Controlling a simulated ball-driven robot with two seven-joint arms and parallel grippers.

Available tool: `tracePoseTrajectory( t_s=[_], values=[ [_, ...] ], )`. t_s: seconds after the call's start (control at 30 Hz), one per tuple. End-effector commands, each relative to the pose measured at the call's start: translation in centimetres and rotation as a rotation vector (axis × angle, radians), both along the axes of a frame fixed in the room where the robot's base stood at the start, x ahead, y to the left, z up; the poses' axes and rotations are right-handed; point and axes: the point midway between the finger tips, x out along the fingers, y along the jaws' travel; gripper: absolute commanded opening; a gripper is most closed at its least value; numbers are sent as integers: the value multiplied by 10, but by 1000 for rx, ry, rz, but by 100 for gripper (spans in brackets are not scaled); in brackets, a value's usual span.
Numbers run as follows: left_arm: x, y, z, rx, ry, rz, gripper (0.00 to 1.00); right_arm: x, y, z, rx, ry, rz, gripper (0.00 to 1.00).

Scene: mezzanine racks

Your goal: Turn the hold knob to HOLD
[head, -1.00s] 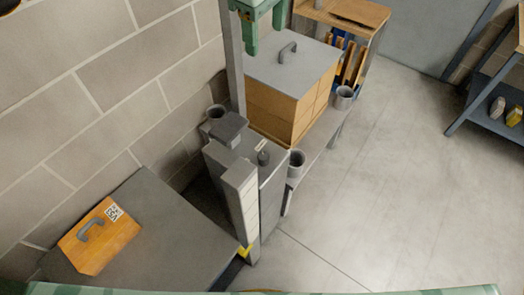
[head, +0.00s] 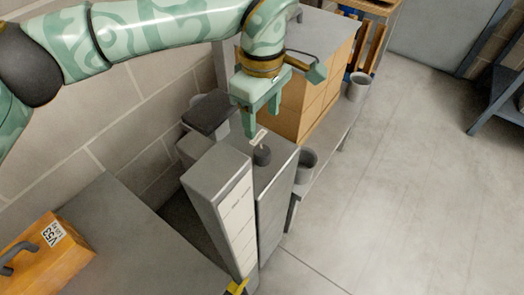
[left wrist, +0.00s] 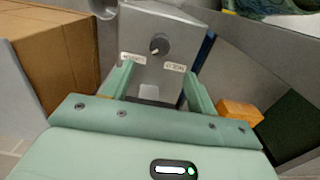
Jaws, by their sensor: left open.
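The hold knob (head: 262,156) is a dark round knob on top of a grey cabinet (head: 275,190). In the left wrist view the knob (left wrist: 159,44) sits between two white labels, and a small light mark on it points down-left. The label print is too small to read surely. My left gripper (head: 262,116) is open and empty, just above and behind the knob in the head view. In the left wrist view its two fingers (left wrist: 157,80) point toward the knob's panel, spread to either side, with the knob beyond them. My right gripper is out of view.
A white-fronted grey box (head: 220,200) stands left of the knob. A cardboard carton (head: 322,85) is behind it on a bench, with grey cups (head: 306,165) along the edge. An orange case (head: 45,255) lies on a grey surface at lower left. Open floor is at right.

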Motion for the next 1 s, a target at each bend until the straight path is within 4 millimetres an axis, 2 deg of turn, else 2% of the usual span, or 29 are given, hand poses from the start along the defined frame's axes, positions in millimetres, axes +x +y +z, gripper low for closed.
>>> tracePoseTrajectory(
  t_s=[0.03,0.2,0.33,0.5,0.6,0.93,0.97,1.0],
  values=[
    [0,0,-23,0,11,-2,58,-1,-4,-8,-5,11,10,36],
    [0,0,-69,0,11,0,58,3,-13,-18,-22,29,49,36],
    [0,0,-99,0,10,0,58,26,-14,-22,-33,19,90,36],
    [0,0,-109,0,3,0,58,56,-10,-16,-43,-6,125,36],
    [0,0,-113,0,3,1,58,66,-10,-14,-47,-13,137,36],
    [0,0,-114,0,0,1,58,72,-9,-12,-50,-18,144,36],
    [0,0,-114,0,0,1,55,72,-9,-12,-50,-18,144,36],
    [0,0,-114,0,0,1,44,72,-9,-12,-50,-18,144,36]
  ],
)
